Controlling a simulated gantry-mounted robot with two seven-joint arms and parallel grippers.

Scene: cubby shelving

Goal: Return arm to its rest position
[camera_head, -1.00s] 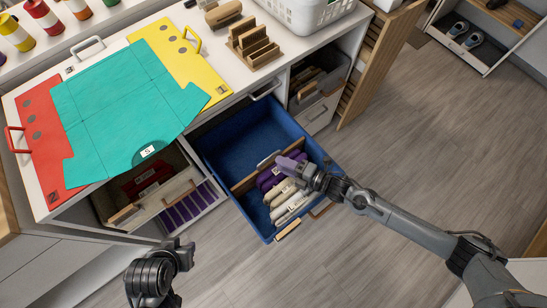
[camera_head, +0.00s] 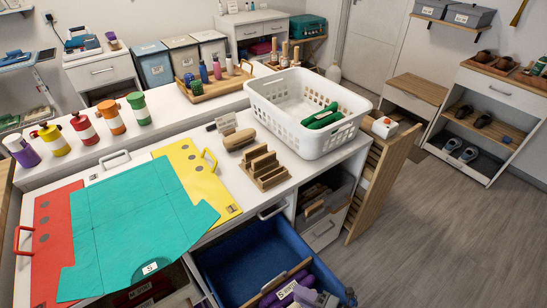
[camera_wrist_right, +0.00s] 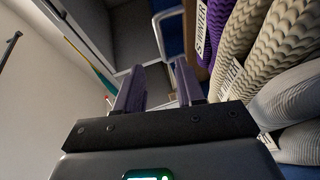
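My right gripper (camera_head: 316,297) shows at the bottom edge of the head view, over the open blue drawer (camera_head: 245,250). In the right wrist view my right gripper (camera_wrist_right: 160,85) has its two purple fingers apart with nothing between them. Rolled purple cloth (camera_wrist_right: 207,30) and cream ribbed rolls (camera_wrist_right: 285,95) lie close by on its right side. A purple roll (camera_head: 280,292) with a label also shows in the drawer in the head view. Most of my right arm is below the head view's edge. My left gripper is not in view.
A teal cloth (camera_head: 135,225) lies over the red board (camera_head: 45,235) and yellow board (camera_head: 205,178) on the counter. A white basket (camera_head: 300,130) and wooden holder (camera_head: 262,168) stand behind the drawer. A wooden slatted pull-out (camera_head: 372,185) juts out right. Floor (camera_head: 440,230) at right is clear.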

